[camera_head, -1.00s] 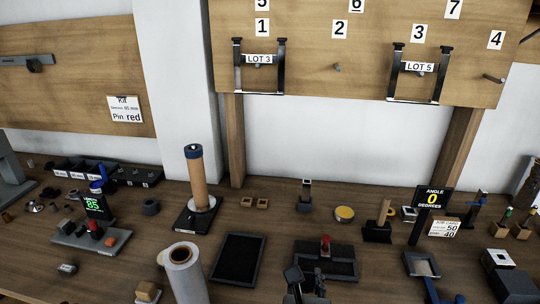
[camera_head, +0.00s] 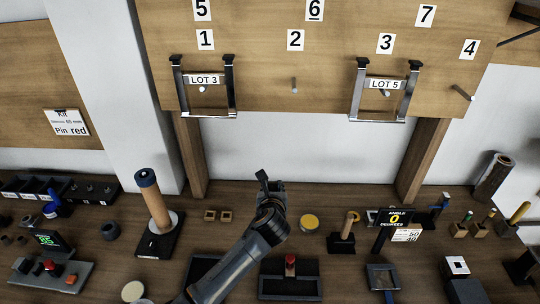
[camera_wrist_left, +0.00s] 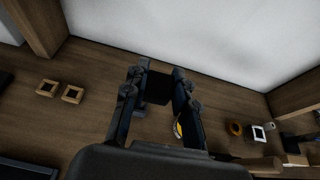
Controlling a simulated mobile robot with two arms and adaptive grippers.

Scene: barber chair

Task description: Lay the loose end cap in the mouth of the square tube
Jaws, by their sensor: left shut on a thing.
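My left gripper (camera_head: 268,182) reaches over the back middle of the bench in the head view. In the left wrist view its fingers (camera_wrist_left: 157,85) are closed about a dark block (camera_wrist_left: 157,91); I cannot tell whether this is the end cap. A pale square tube end with a dark opening (camera_head: 457,265) faces up on a dark block at the right of the head view. Another white square ring with a dark opening (camera_wrist_left: 258,132) shows right of the gripper in the wrist view. I cannot tell for certain which is the task's tube. My right gripper is out of view.
Two wooden square rings (camera_head: 217,216) lie left of the gripper. A yellow-topped round tin (camera_head: 308,222) is close on its right. The angle display (camera_head: 394,217) and a dark stand with a wooden rod (camera_head: 345,235) stand further right. A pegboard (camera_head: 325,60) rises behind.

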